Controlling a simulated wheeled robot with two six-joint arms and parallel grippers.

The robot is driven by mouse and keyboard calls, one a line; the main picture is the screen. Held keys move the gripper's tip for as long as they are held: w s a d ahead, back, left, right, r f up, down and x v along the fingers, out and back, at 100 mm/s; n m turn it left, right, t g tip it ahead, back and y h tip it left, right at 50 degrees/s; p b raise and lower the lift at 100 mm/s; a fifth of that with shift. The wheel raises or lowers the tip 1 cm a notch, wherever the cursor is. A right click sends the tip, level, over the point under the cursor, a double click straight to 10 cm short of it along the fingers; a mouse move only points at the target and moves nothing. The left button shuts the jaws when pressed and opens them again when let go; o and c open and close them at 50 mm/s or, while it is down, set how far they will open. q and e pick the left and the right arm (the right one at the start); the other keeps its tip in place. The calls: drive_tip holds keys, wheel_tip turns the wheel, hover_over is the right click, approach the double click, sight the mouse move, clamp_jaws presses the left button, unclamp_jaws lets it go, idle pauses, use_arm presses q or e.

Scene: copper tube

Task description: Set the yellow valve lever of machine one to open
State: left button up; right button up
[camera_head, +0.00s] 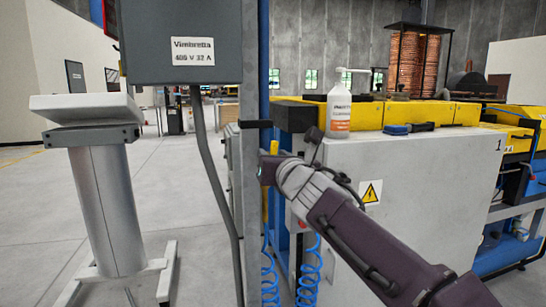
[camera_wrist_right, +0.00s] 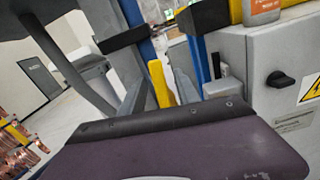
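The yellow valve lever (camera_head: 274,147) shows in the head view as a short upright yellow piece just above my right gripper (camera_head: 267,170). In the right wrist view the lever (camera_wrist_right: 160,84) stands nearly upright, tilted a little, between the two grey fingers of my right gripper (camera_wrist_right: 162,88). The fingers are apart, with gaps beside the lever; I cannot tell whether either touches it. The lever's lower end is hidden behind the gripper body. My left gripper is in neither view.
A grey electrical cabinet (camera_head: 180,40) and its post stand left of the lever. A black bar (camera_wrist_right: 127,38) juts out above it. The white machine housing (camera_head: 420,200) with a black knob (camera_wrist_right: 280,79) is on the right. A bottle (camera_head: 339,110) stands on top. Blue coiled hoses (camera_head: 309,270) hang below.

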drive_tip(key=v, duration=0.8)
drive_tip(key=shift+s+b, duration=0.25)
drive_tip(key=shift+b, duration=0.1)
